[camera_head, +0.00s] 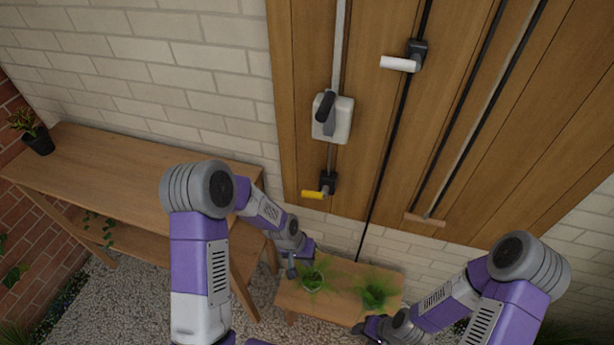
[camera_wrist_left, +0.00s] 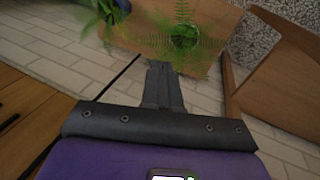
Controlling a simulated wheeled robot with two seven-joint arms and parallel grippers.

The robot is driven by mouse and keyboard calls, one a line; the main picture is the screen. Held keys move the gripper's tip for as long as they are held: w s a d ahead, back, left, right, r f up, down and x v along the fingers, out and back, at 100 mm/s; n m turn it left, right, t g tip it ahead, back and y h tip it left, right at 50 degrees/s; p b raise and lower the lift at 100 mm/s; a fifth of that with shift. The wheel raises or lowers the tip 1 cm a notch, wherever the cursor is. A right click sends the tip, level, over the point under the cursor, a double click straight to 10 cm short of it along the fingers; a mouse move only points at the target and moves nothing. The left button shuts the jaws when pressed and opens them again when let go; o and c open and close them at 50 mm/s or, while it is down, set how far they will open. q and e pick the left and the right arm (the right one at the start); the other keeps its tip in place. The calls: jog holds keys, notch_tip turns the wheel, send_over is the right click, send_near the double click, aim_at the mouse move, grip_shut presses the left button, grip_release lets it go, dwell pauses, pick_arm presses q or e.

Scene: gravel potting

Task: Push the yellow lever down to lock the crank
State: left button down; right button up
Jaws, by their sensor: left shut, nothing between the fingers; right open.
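The yellow lever (camera_head: 312,194) sticks out to the left from a black mount low on the wooden wall panel. The crank (camera_head: 325,105), a dark handle on a pale box, is above it on the same pole. My left gripper (camera_head: 291,272) is below the yellow lever, apart from it, near the left end of the low bench. It is shut and empty, and its closed fingers show in the left wrist view (camera_wrist_left: 160,72). My right gripper (camera_head: 360,329) is at the bottom of the head view, near the bench's front right; it is open and partly hidden.
The low wooden bench (camera_head: 340,307) carries two leafy green plants (camera_head: 313,278) (camera_head: 375,291). A white lever (camera_head: 398,63) is at the panel's upper right. A wooden table (camera_head: 110,170) with a potted plant (camera_head: 38,138) stands left. Space before the panel's lower middle is clear.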

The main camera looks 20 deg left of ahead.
aim_at(307, 193)
pick_arm(q)
jog(key=w+a+r+m+y+p, duration=0.15)
jog(key=w+r, duration=0.25)
jog(key=r, duration=0.5)
jog(key=w+a+r+n+h+p, duration=0.1)
jog(key=w+r+p, duration=0.1)
jog(key=w+r, duration=0.45)
jog(key=a+r+y+p, duration=0.1)
jog(key=r, duration=1.1)
jog(key=a+r+t+y+p, duration=0.1)
jog(key=a+r+p, duration=0.1)
jog(key=r, duration=1.1)
jog(key=shift+w+a+m+p, duration=0.25)
jog(key=shift+w+m+p, duration=0.05)
jog(key=shift+m, duration=0.05)
pick_arm(e)
notch_tip(307, 193, up, 8)
jog(key=shift+r, duration=0.25)
